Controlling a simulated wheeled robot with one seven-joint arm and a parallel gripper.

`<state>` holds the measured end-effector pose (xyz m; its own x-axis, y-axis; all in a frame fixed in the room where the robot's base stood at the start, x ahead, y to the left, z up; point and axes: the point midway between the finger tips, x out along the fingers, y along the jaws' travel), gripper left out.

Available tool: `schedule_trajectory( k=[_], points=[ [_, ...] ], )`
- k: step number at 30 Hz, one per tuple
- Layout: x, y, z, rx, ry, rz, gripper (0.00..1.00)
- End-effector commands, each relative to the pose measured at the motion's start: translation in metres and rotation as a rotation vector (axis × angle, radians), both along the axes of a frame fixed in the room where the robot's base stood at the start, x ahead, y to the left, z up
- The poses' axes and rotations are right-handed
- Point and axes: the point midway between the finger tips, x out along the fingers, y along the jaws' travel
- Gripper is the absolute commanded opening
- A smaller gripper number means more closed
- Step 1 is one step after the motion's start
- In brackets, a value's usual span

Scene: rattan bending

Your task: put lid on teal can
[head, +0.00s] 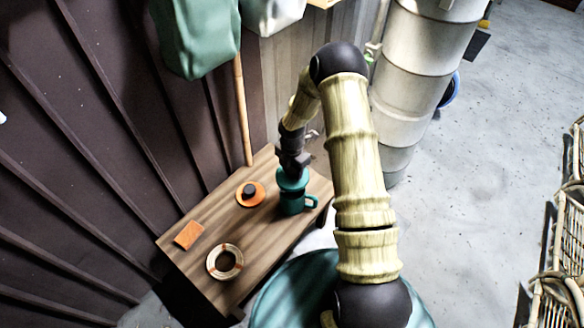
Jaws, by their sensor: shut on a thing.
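The teal can (290,206) stands upright on the wooden table, with its handle to the right. My gripper (293,168) is above the can, pointing down, and is shut on the teal lid (291,181). The lid is right over the can's mouth and looks level or slightly tilted. From this view I cannot tell whether it touches the rim. The fingertips are small and dark here, and the lid's knob is hidden between them.
On the wooden table (262,232) are an orange disc with a dark knob (250,192), an orange block (188,235) and a rattan coil (225,262). A pole (243,110) leans at the wall behind. A large pale cylinder (415,75) stands behind my arm, right of the table.

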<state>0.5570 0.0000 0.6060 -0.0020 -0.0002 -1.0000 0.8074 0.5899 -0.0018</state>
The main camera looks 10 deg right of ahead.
Motion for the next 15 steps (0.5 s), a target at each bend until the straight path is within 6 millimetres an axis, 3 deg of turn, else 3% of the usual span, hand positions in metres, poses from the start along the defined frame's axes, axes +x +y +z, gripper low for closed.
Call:
schedule_trajectory(
  k=[8, 15],
  points=[
    [0.0, 0.002, -0.007, 0.0, 0.0, 0.001, 0.23],
    [0.0, 0.002, -0.026, -0.001, -0.001, 0.001, 0.23]
  ],
)
